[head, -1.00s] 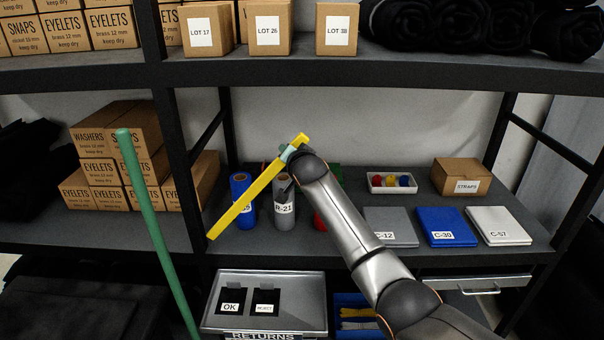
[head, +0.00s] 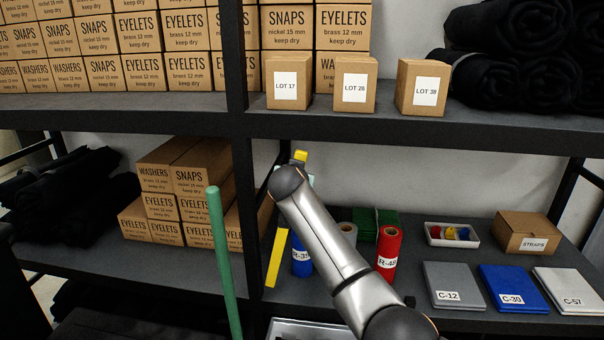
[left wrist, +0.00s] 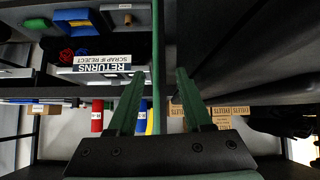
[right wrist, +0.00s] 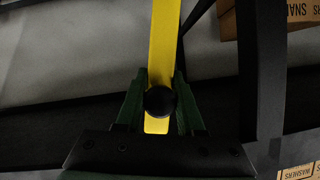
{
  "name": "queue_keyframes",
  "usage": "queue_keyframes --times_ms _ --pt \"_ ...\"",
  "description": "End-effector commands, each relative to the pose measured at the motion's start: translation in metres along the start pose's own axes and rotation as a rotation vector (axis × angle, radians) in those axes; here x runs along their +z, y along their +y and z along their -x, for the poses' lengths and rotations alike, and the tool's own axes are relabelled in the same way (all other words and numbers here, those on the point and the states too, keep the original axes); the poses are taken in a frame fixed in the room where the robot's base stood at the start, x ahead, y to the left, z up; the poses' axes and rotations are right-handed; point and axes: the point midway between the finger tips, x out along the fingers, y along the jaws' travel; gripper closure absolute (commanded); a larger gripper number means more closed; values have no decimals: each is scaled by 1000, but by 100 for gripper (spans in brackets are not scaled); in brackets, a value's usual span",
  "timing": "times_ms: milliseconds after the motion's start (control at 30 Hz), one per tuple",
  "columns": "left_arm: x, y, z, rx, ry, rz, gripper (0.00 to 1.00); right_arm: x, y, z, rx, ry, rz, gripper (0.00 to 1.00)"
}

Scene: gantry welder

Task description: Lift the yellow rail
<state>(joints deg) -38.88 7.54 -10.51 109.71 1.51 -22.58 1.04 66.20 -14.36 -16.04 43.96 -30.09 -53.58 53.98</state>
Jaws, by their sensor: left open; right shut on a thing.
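The yellow rail (head: 278,258) is long and flat. In the head view it stands steeply, tilted slightly, in front of the middle shelf, partly hidden behind my right arm. In the right wrist view the rail (right wrist: 164,40) runs between the fingers of my right gripper (right wrist: 157,82), which is shut on it. A round black knob (right wrist: 160,101) shows at the rail there. My left gripper (left wrist: 160,72) is open, and a green pole (left wrist: 156,45) appears between its fingers in the picture; its distance is unclear. A yellow strip of the rail (left wrist: 149,122) shows behind.
The green pole (head: 222,260) stands left of the rail, before the shelves. A black shelf upright (head: 245,200) is close behind the rail. A blue roll (head: 301,262) and a red roll (head: 388,250) stand on the middle shelf. Stacked boxes (head: 185,205) sit left.

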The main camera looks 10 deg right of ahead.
Motion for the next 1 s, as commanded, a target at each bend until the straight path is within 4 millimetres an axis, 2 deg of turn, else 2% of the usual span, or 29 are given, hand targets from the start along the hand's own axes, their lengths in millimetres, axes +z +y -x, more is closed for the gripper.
queue_keyframes --times_ms 533,567,800,1000 --pt "-1 0 1 1 0 0 50 0 -3 3 6 3 15 100" --pt "-1 0 1 1 0 0 50 0 -3 3 6 3 15 62" --pt "-1 0 1 1 -1 0 50 0 -3 3 7 2 15 35" --pt "-1 0 1 1 -1 0 50 0 -3 3 7 1 15 35"
